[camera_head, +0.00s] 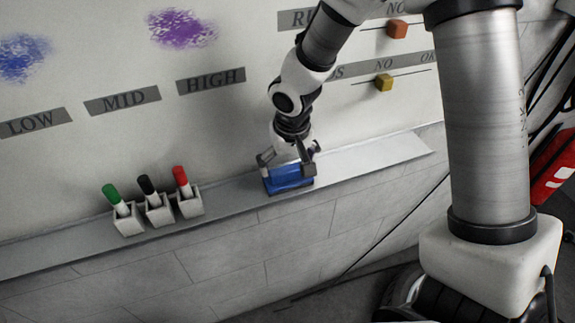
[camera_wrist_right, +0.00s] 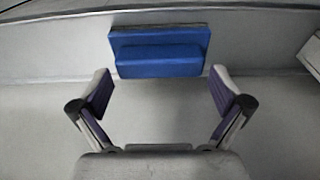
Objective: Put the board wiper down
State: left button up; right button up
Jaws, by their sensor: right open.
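The blue board wiper (camera_head: 289,180) lies on the grey ledge (camera_head: 370,160) below the whiteboard. My right gripper (camera_head: 287,157) is just above and behind it in the head view. In the right wrist view the wiper (camera_wrist_right: 160,52) is ahead of my right gripper (camera_wrist_right: 160,92), whose two fingers are spread wide with nothing between them. The fingers look apart from the wiper. My left gripper is not in view.
Three white holders stand on the ledge to the left, with a green marker (camera_head: 117,199), a black marker (camera_head: 149,191) and a red marker (camera_head: 184,183). An orange block (camera_head: 397,29) and a yellow block (camera_head: 383,82) sit on the board. The ledge right of the wiper is clear.

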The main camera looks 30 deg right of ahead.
aim_at(291, 183)
notch_tip(291, 183, up, 10)
jog(key=s, duration=0.1)
jog(key=shift+s+a+r, duration=0.2)
jog(key=shift+s+r, duration=0.05)
jog(key=shift+s, duration=0.1)
